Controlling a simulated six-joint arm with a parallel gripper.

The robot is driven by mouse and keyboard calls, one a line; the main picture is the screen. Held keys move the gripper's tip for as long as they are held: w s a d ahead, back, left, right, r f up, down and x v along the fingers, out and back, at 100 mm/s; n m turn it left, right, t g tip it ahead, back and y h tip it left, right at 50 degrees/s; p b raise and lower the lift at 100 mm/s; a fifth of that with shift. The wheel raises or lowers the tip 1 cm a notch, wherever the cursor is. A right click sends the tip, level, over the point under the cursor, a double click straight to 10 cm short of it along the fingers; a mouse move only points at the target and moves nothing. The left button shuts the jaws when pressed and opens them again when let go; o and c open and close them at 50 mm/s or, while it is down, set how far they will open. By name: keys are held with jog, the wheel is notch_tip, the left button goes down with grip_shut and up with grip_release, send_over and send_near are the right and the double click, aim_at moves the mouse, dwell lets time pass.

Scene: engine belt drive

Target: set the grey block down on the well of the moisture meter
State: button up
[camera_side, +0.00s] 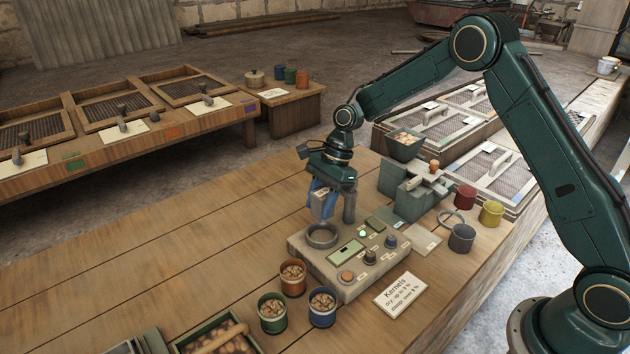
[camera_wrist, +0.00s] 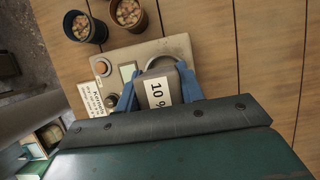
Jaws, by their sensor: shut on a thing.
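The grey block (camera_wrist: 160,92) carries a white label reading "10 %" and sits between the two blue fingers of my gripper (camera_wrist: 157,80) in the wrist view. In the side view my gripper (camera_side: 322,207) points down and is shut on the block, just above the well (camera_side: 321,237). The well is a grey ring on the left back corner of the moisture meter (camera_side: 350,290), a beige box with a display and knobs. In the wrist view the ring (camera_wrist: 180,42) shows just beyond the block, partly hidden by it. The block appears apart from the ring.
Cups of kernels, orange (camera_side: 293,280), green (camera_side: 272,313) and blue (camera_side: 322,308), stand by the meter's front left. A "Kernels" card (camera_side: 399,294) lies at its right. A grey machine (camera_side: 405,190) and cups (camera_side: 461,238) stand behind right. The wooden table is clear at left.

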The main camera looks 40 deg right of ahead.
send_over(320, 239)
jog(key=shift+a+f, duration=0.1)
jog(key=shift+f, duration=2.15)
jog(key=shift+f, duration=1.25)
dwell(0.4)
jog(key=o, duration=1.1)
jog(key=shift+c, duration=0.2)
jog(key=c, duration=0.4)
jog(key=shift+o, duration=1)
jog(key=shift+r, duration=0.1)
